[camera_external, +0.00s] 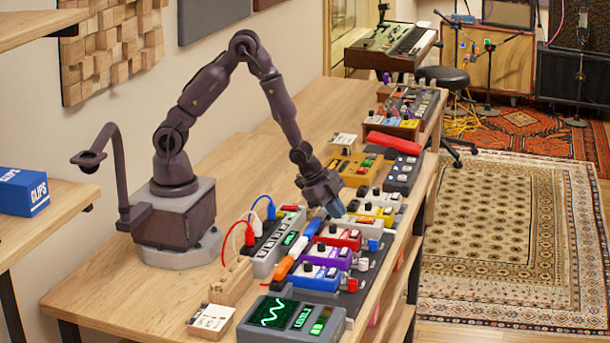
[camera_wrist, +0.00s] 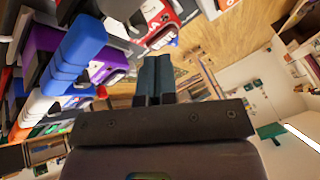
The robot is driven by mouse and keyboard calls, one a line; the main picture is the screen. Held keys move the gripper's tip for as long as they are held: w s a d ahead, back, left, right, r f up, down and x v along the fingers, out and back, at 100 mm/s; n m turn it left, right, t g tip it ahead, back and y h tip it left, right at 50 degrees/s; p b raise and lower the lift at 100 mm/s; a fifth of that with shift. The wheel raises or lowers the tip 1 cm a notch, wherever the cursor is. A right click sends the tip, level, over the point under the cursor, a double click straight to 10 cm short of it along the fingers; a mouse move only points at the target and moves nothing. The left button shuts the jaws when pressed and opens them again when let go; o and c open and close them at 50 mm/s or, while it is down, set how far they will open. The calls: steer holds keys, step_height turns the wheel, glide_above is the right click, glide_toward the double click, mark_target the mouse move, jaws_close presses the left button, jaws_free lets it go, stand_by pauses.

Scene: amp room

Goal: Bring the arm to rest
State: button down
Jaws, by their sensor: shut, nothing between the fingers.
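My arm stands on the wooden bench and reaches out over the row of pedals. My gripper (camera_external: 334,206) hangs low over the pedal row, near the white and yellow pedals, with its fingers pointing down and to the right. In the wrist view my gripper (camera_wrist: 153,70) shows its two dark fingers close together with nothing between them. Whether the fingertips touch a pedal cannot be told.
Coloured pedals sit on a dark board (camera_external: 376,262). A blue-handled plug (camera_external: 312,229) lies close to my gripper and also shows in the wrist view (camera_wrist: 75,58). Red and blue cables rise from a grey power strip (camera_external: 274,242). Bare bench (camera_external: 245,165) lies behind.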

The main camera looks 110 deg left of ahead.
steer(key=s+d+r+n, duration=0.2)
steer(key=s+d+r, duration=0.3)
steer(key=s+r, duration=0.5)
steer(key=s+d+r+n+h, duration=0.1)
steer(key=s+d+r+n, duration=0.2)
steer(key=s+r, duration=0.7)
step_height(320, 180, up, 4)
steer(key=shift+s+d+r, duration=0.2)
steer(key=shift+d+r, duration=0.05)
steer(key=shift+d, duration=0.75)
